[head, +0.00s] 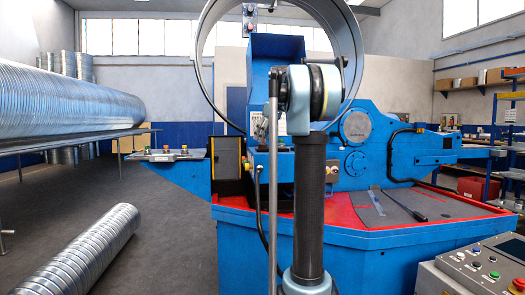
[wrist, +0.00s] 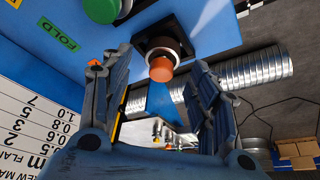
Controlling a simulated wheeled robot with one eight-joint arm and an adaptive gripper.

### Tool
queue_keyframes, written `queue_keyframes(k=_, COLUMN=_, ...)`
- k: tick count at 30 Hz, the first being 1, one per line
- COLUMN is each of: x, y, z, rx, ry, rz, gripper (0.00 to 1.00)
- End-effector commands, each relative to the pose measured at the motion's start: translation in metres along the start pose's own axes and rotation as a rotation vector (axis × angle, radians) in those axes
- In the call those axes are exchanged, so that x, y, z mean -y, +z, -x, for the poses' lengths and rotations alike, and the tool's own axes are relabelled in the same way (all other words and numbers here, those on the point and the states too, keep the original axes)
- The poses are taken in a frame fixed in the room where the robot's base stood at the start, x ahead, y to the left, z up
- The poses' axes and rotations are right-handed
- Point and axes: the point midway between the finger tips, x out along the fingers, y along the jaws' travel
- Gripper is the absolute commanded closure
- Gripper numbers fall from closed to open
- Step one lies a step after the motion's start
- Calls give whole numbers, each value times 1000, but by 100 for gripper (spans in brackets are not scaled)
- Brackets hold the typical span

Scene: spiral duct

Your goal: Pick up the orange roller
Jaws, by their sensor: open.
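In the wrist view an orange, rounded cylindrical piece (wrist: 161,68) sits on a pale and dark collar on a blue panel. It looks like a button cap, and I cannot tell whether it is the orange roller. A smaller orange bit (wrist: 95,63) shows beside the left finger, partly hidden by it. My gripper (wrist: 158,62) is open, its two dark finger linkages spread on either side of the orange piece in the picture, with nothing held. In the head view my arm stands in the middle and my gripper cannot be made out.
A green button (wrist: 101,8), a FOLD label (wrist: 58,36) and a white number plate (wrist: 28,125) are on nearby blue surfaces. A blue machine (head: 400,148) with a red-edged top fills the centre. Ribbed ducts lie left, one on the floor (head: 85,250). A control box (head: 480,270) stands right.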

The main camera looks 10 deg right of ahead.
Motion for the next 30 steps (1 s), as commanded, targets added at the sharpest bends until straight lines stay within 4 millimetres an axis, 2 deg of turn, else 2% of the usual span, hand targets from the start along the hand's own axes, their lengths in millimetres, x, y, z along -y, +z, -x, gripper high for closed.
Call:
queue_keyframes(k=3, x=0, y=-1, z=-16, rx=0, ry=0, rz=1, gripper=45)
queue_keyframes(k=6, x=0, y=-1, z=-23, rx=0, ry=0, rz=1, gripper=45)
queue_keyframes(k=14, x=0, y=-1, z=-26, rx=0, ry=0, rz=0, gripper=45)
queue_keyframes(k=15, x=0, y=-1, z=-26, rx=0, ry=0, rz=0, gripper=47)
queue_keyframes(k=22, x=0, y=-1, z=-26, rx=0, ry=0, rz=0, gripper=98)
queue_keyframes(k=30, x=0, y=-1, z=-25, rx=0, ry=0, rz=0, gripper=98)
